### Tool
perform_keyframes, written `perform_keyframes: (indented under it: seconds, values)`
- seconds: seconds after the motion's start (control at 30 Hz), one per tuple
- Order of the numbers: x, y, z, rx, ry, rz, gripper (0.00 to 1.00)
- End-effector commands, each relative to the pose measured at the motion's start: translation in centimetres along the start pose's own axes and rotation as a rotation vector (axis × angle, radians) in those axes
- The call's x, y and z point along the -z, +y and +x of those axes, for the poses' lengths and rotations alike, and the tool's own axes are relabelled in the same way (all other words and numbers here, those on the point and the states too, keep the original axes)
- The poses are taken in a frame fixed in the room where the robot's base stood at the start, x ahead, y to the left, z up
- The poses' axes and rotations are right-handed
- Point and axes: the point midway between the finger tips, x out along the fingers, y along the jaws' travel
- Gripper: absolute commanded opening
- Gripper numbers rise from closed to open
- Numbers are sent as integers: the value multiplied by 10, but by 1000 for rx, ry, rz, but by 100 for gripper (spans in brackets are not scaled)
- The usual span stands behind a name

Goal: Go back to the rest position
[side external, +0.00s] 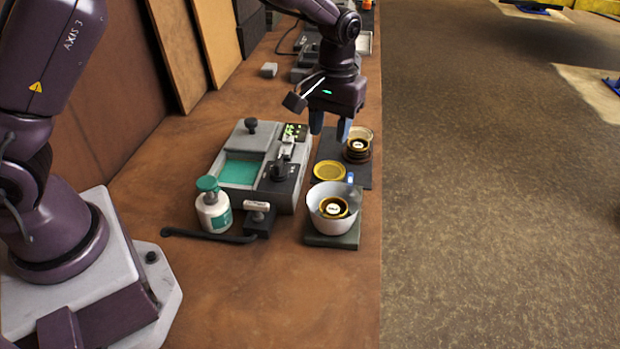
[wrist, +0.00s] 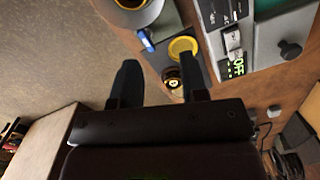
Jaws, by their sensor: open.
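My gripper (side external: 330,128) is above the far end of the dark mat, its two blue-grey fingers apart and nothing between them. In the wrist view my gripper (wrist: 160,85) shows both dark fingers spread. Below it, a stack of round gold-and-black parts (side external: 358,151) stands on the dark mat (side external: 362,178). The stack also shows beside the right finger in the wrist view (wrist: 171,78). I cannot tell the exact height of the fingers over it. No marker of a rest position shows.
A white bowl (side external: 318,208) holding a gold-and-black part stands on a green-grey base (side external: 333,240) nearer the camera. A yellow disc (side external: 329,171) lies on the mat. The grey machine (side external: 247,147), a bottle (side external: 213,212) and a black bar (side external: 205,236) are left. The bench edge is right.

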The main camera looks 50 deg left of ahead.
Motion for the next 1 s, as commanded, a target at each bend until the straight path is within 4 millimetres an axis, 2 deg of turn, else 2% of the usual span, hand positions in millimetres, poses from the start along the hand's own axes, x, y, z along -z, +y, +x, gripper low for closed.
perform_keyframes:
  seconds: [0.03,0.17,0.3,0.43,0.6,0.73,0.83,1.0]
  values:
    - [-10,-7,-13,-14,5,39,40]
    - [-39,-27,-42,-46,27,151,40]
    - [-77,-52,-75,-82,80,273,40]
    - [-113,-76,-99,-105,148,375,40]
    - [-158,-105,-118,-117,260,472,40]
    - [-186,-125,-126,-117,356,505,40]
    - [-200,-135,-131,-120,423,500,40]
    - [-209,-143,-145,-132,515,482,40]
